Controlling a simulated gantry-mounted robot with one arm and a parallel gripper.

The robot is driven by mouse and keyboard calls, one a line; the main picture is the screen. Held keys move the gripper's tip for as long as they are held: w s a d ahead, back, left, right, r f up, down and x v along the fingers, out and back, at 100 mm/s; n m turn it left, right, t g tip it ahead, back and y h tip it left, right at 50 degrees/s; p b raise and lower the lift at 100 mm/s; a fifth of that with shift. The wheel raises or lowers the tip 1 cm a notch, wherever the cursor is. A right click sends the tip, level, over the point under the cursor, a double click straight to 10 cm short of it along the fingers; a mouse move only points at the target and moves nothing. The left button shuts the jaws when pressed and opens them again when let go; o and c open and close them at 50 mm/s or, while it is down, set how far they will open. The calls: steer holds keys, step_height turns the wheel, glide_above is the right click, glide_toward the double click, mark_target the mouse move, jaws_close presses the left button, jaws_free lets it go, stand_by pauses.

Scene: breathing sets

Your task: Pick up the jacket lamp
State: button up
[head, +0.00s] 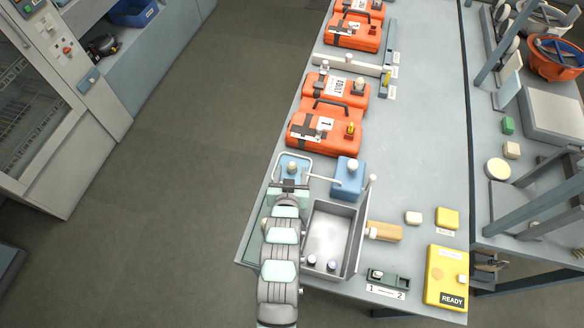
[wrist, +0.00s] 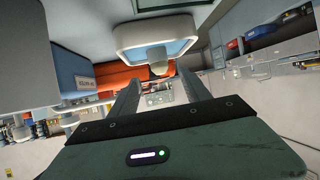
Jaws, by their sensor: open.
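No thing here is labelled as the jacket lamp, and I cannot tell for sure which one it is. A small pale knob-like piece (head: 293,166) stands on a blue pad in a white-rimmed tray (head: 307,157) at the left edge of the bench. In the wrist view the pale piece (wrist: 158,68) shows just beyond my fingertips, under the white-rimmed tray (wrist: 120,40). My gripper (wrist: 157,82) is open, with nothing seen between its fingers. In the head view my gripper (head: 290,183) is at the near side of that tray, and my arm hides part of it.
A blue block with a white knob (head: 349,178) stands right of the tray. A metal sink (head: 330,238) lies right of my arm. Orange cases (head: 322,135) fill the bench behind. A yellow READY box (head: 446,275) is at the front right. The bench's right middle (head: 425,130) is clear.

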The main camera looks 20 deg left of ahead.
mark_target(292, 168)
steer(key=shift+x, duration=1.45)
steer(key=shift+r, duration=0.1)
steer(key=shift+s, duration=0.1)
steer(key=shift+c, duration=0.5)
jaws_close()
